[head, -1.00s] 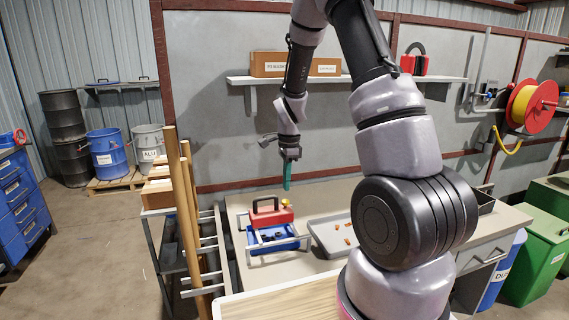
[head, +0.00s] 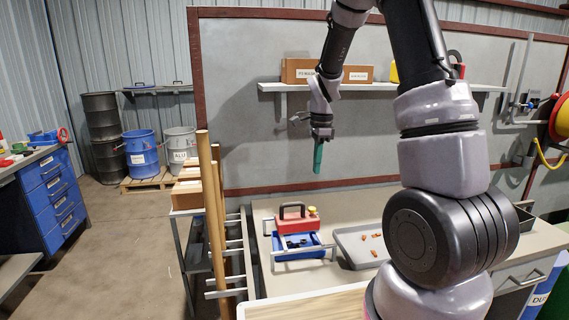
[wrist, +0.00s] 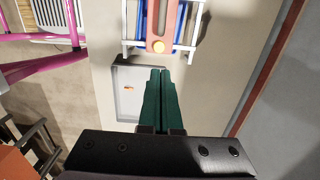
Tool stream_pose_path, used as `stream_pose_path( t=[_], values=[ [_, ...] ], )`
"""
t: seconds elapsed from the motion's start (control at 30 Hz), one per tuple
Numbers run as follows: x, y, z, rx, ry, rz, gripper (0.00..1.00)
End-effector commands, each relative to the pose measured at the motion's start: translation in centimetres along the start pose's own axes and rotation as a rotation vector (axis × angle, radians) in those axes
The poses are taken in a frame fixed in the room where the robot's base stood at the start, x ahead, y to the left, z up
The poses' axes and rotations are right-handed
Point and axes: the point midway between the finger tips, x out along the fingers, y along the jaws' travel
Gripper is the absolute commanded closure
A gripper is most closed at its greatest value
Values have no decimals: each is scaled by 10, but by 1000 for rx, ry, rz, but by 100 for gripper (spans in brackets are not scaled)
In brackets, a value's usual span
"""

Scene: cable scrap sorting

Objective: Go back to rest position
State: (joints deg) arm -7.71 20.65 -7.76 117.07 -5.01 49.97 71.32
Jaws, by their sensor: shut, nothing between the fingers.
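My gripper (head: 318,158) has green fingers and hangs in the air, pointing down, above the back of the workbench. Its fingers are together with nothing between them; in the wrist view the closed fingers (wrist: 163,100) also show. Below it in the head view stands a red machine with a black handle and a yellow knob (head: 297,217) on a blue base (head: 300,243) in a light frame. A grey tray (head: 348,256) with several copper-coloured pieces (head: 375,245) lies to its right, partly hidden by my arm.
A wall shelf (head: 385,87) with cardboard boxes (head: 300,70) runs behind my arm. Wooden posts (head: 214,220) and a rack stand left of the bench. Drums (head: 142,153) stand on a pallet at the back left, with a blue drawer cabinet (head: 58,195) nearer. Open floor lies at the left.

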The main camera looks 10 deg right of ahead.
Motion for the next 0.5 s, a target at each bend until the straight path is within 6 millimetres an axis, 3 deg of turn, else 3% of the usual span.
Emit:
stream_pose_path(
  t=[0.13, 0.27, 0.5],
  values=[
    [-22, 7, 2, -53, -13, -35, 100],
    [-66, 26, 6, -186, -31, -114, 100],
    [-147, 86, 14, -512, -18, -294, 100]
  ],
)
